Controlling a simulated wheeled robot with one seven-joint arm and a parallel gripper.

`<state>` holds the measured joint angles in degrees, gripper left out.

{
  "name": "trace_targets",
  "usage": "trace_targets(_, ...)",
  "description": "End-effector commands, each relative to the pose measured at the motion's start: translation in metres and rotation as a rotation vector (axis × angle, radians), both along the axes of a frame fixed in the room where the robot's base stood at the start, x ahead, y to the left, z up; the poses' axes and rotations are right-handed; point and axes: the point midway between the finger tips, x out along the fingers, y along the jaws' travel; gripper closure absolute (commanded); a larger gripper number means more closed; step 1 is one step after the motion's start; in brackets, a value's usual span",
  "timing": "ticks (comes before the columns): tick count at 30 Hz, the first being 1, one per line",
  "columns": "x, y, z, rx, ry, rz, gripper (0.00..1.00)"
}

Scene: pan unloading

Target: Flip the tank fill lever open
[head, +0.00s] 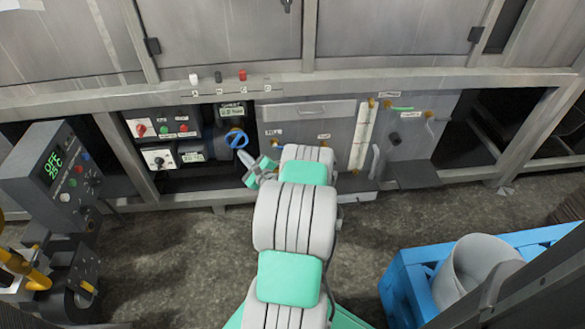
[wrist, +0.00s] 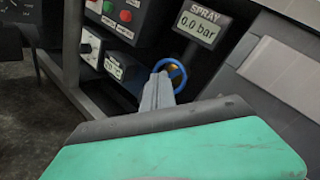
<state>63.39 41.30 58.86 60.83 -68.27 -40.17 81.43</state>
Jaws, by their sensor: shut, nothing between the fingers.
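The grey tank (head: 300,112) stands under the counter, right of the control boxes, with small labels and fittings on its front. I cannot tell which fitting is the fill lever; my arm covers part of the tank's lower front. My gripper (head: 248,178) is left of the tank's lower front, below a blue handwheel (head: 237,138). In the wrist view the gripper fingers (wrist: 158,92) are together and empty, pointing toward the blue handwheel (wrist: 181,74). Whether they touch it is unclear. The tank's label and lever are not readable in the wrist view.
A spray display (wrist: 201,27) reads 0.0 bar above the handwheel. Control boxes (head: 162,125) sit left of it. A display unit (head: 50,175) reading OFF and 25°C stands at far left. A blue crate (head: 400,285) with a grey container (head: 462,268) is at lower right.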

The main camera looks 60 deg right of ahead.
Motion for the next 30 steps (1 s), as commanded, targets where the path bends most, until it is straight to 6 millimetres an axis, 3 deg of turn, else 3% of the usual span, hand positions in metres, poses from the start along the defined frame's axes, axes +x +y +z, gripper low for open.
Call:
trace_targets(1,-0.026,-0.018,-0.036,0.087,-0.059,-0.087,1.00)
trace_targets(6,-0.109,-0.060,-0.094,0.335,-0.293,-0.347,1.00)
trace_targets(9,-0.144,-0.071,-0.114,0.423,-0.394,-0.446,1.00)
trace_targets(12,-0.164,-0.075,-0.123,0.469,-0.451,-0.498,1.00)
trace_targets(23,-0.169,-0.076,-0.124,0.481,-0.467,-0.512,1.00)
trace_targets(30,-0.158,-0.087,-0.124,0.481,-0.466,-0.509,1.00)
